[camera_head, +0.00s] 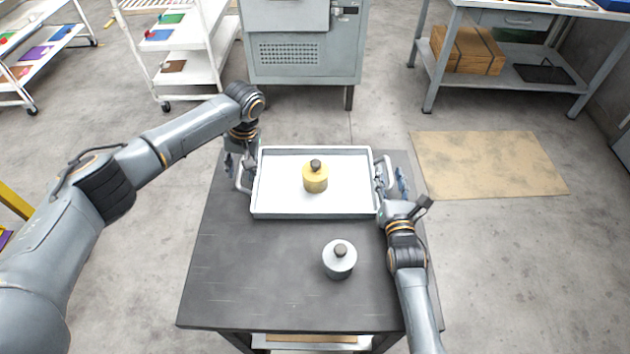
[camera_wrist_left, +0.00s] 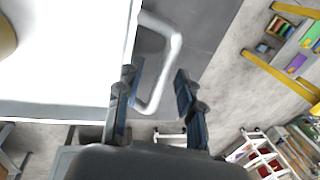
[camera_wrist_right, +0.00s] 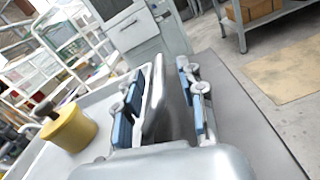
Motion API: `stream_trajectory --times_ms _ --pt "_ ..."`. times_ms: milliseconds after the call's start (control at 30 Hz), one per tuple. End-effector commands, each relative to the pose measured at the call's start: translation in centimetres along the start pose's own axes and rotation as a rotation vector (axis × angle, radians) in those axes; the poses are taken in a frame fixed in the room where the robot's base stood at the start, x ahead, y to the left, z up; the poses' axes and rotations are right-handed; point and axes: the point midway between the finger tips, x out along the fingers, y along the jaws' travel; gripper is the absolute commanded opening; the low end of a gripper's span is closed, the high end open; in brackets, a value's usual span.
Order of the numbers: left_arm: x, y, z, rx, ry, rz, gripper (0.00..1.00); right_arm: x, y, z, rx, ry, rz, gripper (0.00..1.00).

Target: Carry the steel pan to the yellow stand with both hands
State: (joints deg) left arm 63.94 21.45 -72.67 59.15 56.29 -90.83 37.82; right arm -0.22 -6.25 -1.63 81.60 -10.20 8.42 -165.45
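The steel pan (camera_head: 272,209) is a shallow tray with a pale inside and a bar handle at each end. It rests on a dark table. A brass weight with a dark knob (camera_head: 315,180) stands in it. My left gripper (camera_head: 237,168) is at the pan's left handle (camera_wrist_left: 174,45), its fingers open on either side of the bar. My right gripper (camera_head: 391,184) is at the right handle (camera_wrist_right: 156,95), its fingers open with the bar between them. A yellow frame part (camera_head: 15,201) shows at the left edge; I cannot tell whether it is the stand.
A silver weight (camera_head: 339,261) stands on the dark table (camera_head: 250,285) in front of the pan. A grey cabinet (camera_head: 303,50) and a white shelf cart (camera_head: 190,65) stand behind. A workbench (camera_head: 520,50) is at the back right. A tan mat (camera_head: 488,165) lies on the floor.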

Motion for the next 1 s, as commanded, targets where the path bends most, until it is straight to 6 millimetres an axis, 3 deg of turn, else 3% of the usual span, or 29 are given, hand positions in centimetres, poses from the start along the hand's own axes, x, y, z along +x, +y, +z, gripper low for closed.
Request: stream_trajectory --times_ms 367,567,600,1000 --pt "0.57 0.01 0.02 0.000 0.000 0.000 0.38 0.56 -0.03 0.01 -0.001 0.000 0.000 0.39" --pt "0.55 0.02 0.02 0.000 0.000 0.000 0.01 0.55 -0.05 -0.01 -0.001 0.000 -0.001 0.03" --pt "0.54 0.00 0.01 0.000 0.000 0.000 0.00 0.54 -0.06 -0.02 -0.001 0.001 -0.001 0.00" --pt "0.40 -0.25 -0.14 -0.003 0.003 -0.003 0.00 0.52 -0.11 0.04 -0.004 -0.001 -0.001 0.00"
